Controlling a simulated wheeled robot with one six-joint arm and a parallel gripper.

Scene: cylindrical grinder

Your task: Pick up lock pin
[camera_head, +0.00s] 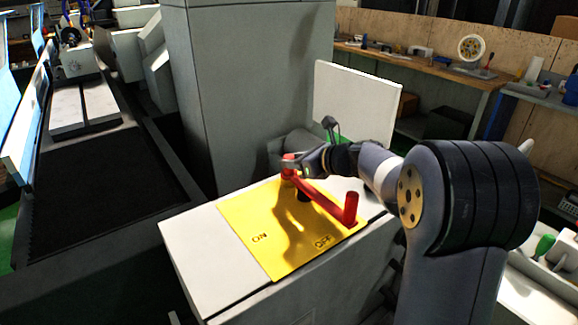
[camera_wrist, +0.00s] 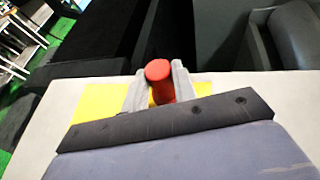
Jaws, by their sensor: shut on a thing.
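The red lock pin (camera_head: 288,168) stands at the left end of a red lever bar (camera_head: 322,200) in the head view. In the wrist view its round red top (camera_wrist: 158,70) shows between two grey fingers. My gripper (camera_head: 287,161) is shut on the pin, also in the wrist view (camera_wrist: 157,88). The bar lies across a yellow plate (camera_head: 262,235) marked ON and OFF, with an upright red knob (camera_head: 351,207) at the OFF end. The pin's lower end is hidden, so I cannot tell whether it is seated or lifted.
The yellow plate sits on a light grey cabinet (camera_head: 195,270). A tall grey column (camera_head: 245,90) and a white panel (camera_head: 357,100) stand behind it. The dark machine bed (camera_head: 100,190) is at the left. A workbench (camera_head: 440,72) runs along the back right.

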